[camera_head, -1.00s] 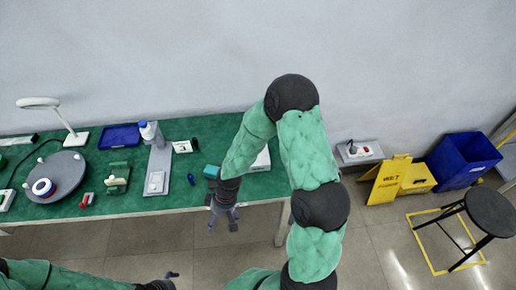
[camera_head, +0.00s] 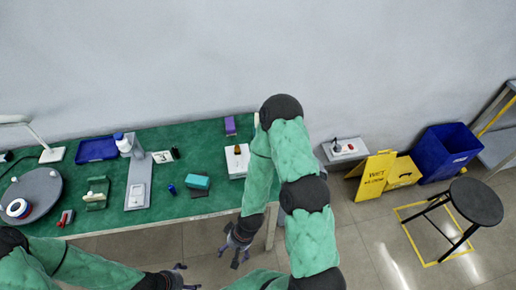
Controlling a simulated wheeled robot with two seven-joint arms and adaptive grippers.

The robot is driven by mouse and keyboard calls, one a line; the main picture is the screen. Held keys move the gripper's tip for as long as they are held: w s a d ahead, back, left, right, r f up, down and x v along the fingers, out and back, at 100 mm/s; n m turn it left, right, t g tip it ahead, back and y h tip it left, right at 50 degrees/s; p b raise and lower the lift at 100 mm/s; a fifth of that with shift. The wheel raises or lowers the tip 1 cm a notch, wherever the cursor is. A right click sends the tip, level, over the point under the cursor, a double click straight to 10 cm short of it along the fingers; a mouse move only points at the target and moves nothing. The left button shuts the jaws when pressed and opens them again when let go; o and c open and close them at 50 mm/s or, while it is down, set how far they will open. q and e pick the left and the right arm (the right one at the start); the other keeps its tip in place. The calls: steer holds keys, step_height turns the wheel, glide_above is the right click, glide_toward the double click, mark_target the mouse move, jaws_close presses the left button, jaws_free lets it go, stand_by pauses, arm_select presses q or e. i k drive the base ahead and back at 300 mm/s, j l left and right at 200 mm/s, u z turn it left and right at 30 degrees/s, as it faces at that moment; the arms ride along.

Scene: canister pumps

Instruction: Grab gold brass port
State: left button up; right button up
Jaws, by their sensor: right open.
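A small brownish-gold piece (camera_head: 237,149) stands on a white box (camera_head: 238,165) on the green table, left of my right arm; it is too small to tell for sure that it is the brass port. My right gripper (camera_head: 235,262) is open and empty, pointing down in front of the table's front edge, below and apart from the white box. My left gripper (camera_head: 190,278) is low at the bottom edge with its fingers spread, away from the table things.
A teal block (camera_head: 197,181), a purple box (camera_head: 230,126), a grey stand (camera_head: 137,185), a blue tray (camera_head: 97,149) and a round grey plate (camera_head: 45,186) are on the green table (camera_head: 210,140). Right are yellow signs (camera_head: 377,172), a blue bin (camera_head: 446,150) and a stool (camera_head: 476,201).

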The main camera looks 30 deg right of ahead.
mark_target(237, 148)
steer(key=l+z, duration=0.2)
steer(key=z, duration=0.15)
steer(key=i+l+z, duration=0.1)
steer(key=z, duration=0.25)
